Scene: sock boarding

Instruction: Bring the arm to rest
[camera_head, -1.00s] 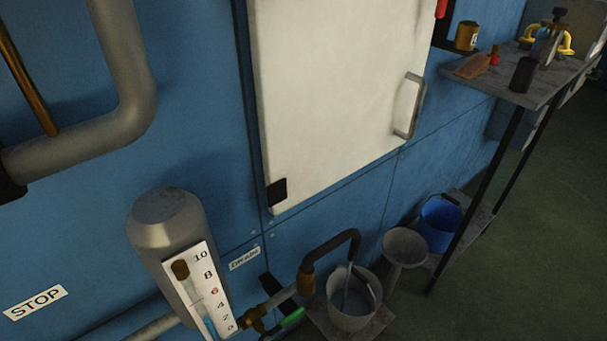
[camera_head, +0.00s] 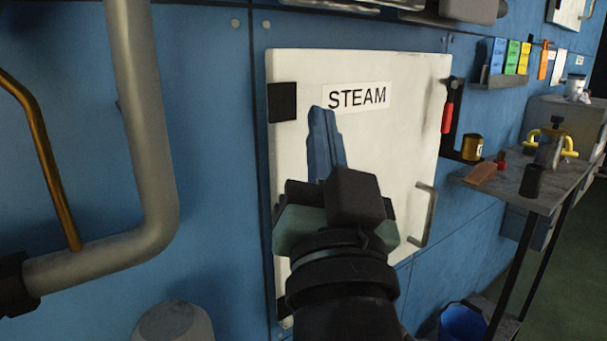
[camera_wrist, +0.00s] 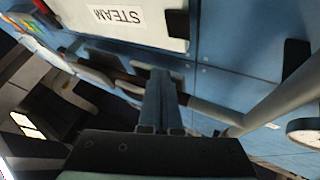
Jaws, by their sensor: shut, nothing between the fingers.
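My gripper (camera_head: 322,122) is in the middle of the head view, its blue fingers pointing up in front of the white steam door (camera_head: 405,130). The fingers are together with nothing between them. In the wrist view my gripper (camera_wrist: 158,75) also shows shut and empty, with the door's STEAM label (camera_wrist: 117,17) upside down beyond it. The arm below the gripper hides the lower middle of the door. I cannot tell exactly how far the fingertips are from the door; no contact shows.
A grey pipe (camera_head: 140,120) and a thin copper pipe (camera_head: 45,160) run along the blue wall at left. A door handle (camera_head: 424,215) projects at right. A metal side table (camera_head: 545,195) with a clamp-like device (camera_head: 550,145) stands at right, and a blue bucket (camera_head: 463,322) sits below.

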